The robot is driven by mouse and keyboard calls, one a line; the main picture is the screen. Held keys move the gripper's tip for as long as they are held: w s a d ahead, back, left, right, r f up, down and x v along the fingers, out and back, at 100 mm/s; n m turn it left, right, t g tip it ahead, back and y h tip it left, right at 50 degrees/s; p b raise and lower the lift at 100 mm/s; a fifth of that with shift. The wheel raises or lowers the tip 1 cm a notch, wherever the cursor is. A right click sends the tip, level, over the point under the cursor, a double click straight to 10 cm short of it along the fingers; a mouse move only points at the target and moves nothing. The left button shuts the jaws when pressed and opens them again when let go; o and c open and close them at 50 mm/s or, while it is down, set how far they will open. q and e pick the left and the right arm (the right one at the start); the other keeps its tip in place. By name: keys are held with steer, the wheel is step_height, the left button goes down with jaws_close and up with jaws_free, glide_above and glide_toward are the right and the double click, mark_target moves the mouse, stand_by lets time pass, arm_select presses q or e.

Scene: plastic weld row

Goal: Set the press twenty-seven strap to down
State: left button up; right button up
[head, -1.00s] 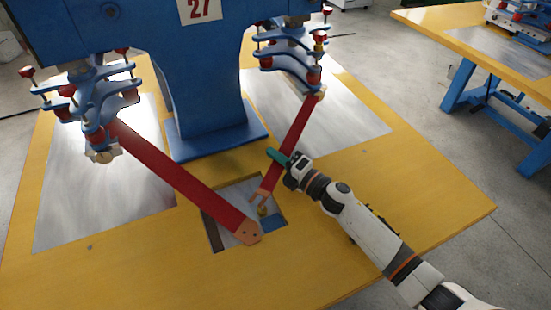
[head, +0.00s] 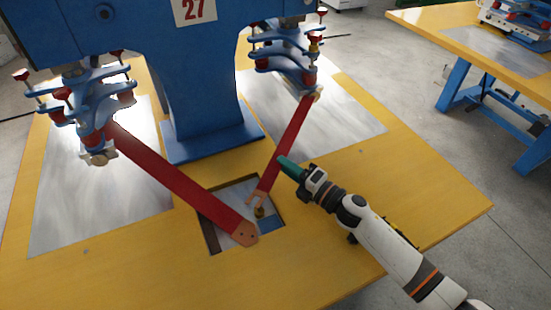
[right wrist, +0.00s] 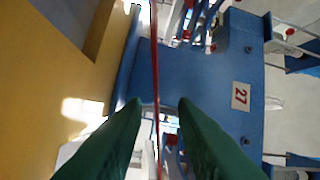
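The press marked 27 (head: 205,85) carries two red straps. The right strap (head: 291,133) slopes down from the right head to a forked copper end (head: 256,198) beside a small brass stud (head: 260,212); I cannot tell whether they touch. The left strap (head: 175,178) runs from the left head to a copper end (head: 246,234) over the recess. My right gripper (head: 289,166) is at the right strap's middle. In the right wrist view its green fingers (right wrist: 163,135) are apart, with the red strap (right wrist: 155,70) edge-on in line with the gap. My left gripper is out of view.
The blue press column stands behind the straps. Another yellow table (head: 440,38) stands at the upper right. The table's front right is clear.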

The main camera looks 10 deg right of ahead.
steer(key=v, duration=0.7)
steer(key=shift+b, duration=0.35)
steer(key=shift+c, duration=0.4)
